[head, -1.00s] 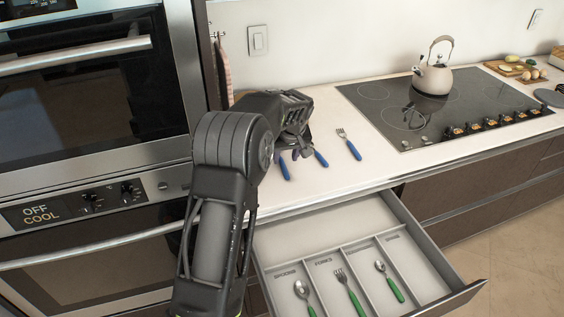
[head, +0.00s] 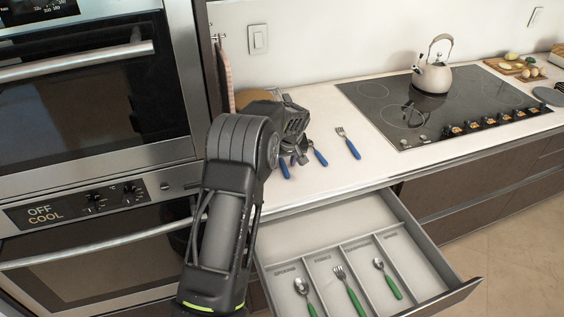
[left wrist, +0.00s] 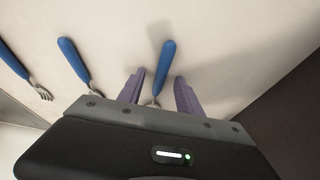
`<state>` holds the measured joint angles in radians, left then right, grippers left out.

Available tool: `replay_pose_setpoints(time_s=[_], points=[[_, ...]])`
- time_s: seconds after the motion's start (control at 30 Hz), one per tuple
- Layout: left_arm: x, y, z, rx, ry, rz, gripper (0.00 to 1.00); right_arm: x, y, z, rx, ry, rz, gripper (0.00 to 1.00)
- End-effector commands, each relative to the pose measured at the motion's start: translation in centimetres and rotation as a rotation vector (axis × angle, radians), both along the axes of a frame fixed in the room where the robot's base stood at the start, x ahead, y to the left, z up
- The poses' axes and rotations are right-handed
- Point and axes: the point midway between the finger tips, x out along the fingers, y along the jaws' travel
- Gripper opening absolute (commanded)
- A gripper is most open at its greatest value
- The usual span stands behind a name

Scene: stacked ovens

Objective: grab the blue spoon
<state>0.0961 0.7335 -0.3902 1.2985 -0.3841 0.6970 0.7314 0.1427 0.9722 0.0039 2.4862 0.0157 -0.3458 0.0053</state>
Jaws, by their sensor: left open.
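My left gripper (head: 294,159) is open, low over the counter. In the left wrist view its two purple fingers (left wrist: 160,88) stand either side of a blue-handled utensil (left wrist: 164,62), apart from it. That utensil's handle also shows in the head view (head: 284,169); its head is mostly hidden, so I cannot tell whether it is the spoon. A second blue-handled utensil (head: 320,157) lies beside it, also in the left wrist view (left wrist: 74,61), its head hidden. A blue fork (head: 347,142) lies farther right and shows in the left wrist view (left wrist: 24,70). My right gripper is not in view.
An open drawer (head: 372,222) below the counter holds green-handled cutlery in divided compartments. A cooktop (head: 470,104) with a kettle (head: 433,77) is to the right. Stacked ovens (head: 90,100) stand to the left. A round brown object (head: 254,98) is behind my arm.

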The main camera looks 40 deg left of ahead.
Motion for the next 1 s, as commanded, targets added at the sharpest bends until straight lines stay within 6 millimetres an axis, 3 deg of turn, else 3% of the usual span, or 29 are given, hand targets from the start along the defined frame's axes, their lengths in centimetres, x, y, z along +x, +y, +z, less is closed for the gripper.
replay_pose_setpoints(time_s=[0.3,0.8,1.0], points=[[0.0,0.0,-0.24,0.0,0.0,0.0,0.42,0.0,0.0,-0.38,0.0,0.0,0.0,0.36],[0.0,0.0,-0.16,0.0,0.0,0.0,0.02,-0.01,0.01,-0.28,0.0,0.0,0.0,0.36],[0.0,0.0,-0.15,0.0,0.0,0.0,0.0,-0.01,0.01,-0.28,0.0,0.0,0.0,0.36]])
